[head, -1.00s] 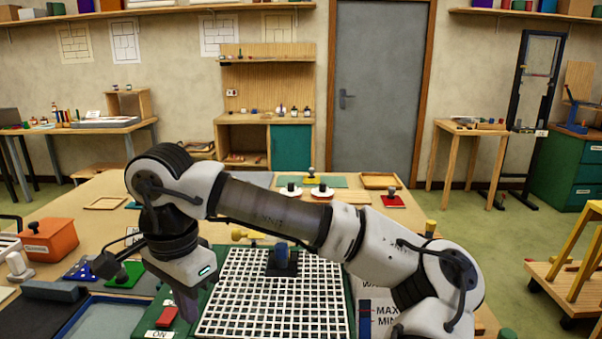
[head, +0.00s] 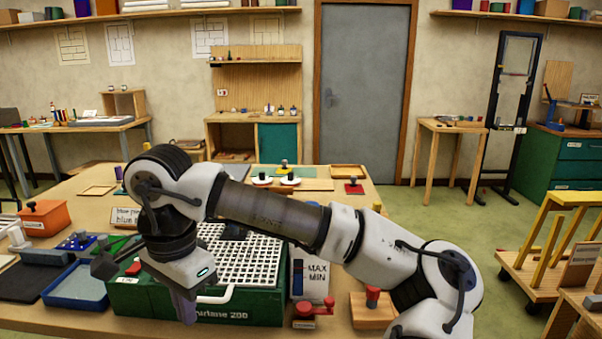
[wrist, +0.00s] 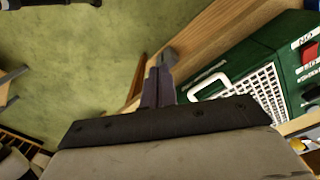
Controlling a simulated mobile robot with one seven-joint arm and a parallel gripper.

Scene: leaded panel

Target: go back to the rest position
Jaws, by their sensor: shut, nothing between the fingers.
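My gripper (head: 187,309) hangs pointing down at the lower left of centre in the head view, in front of the green machine with the white grid top (head: 262,252). In the wrist view my gripper (wrist: 158,88) has its fingers together with nothing between them. It is over the table's near edge, beside the machine (wrist: 240,68) and its white handle (wrist: 208,86). My arm crosses the head view from the lower right and hides part of the machine and the table.
A blue tray (head: 78,287) and an orange box (head: 45,218) stand left of the machine. A red-knobbed wooden block (head: 372,312) is at the right front. A yellow-framed cart (head: 545,258) stands farther right. Green floor (head: 450,235) is open between the table and cart.

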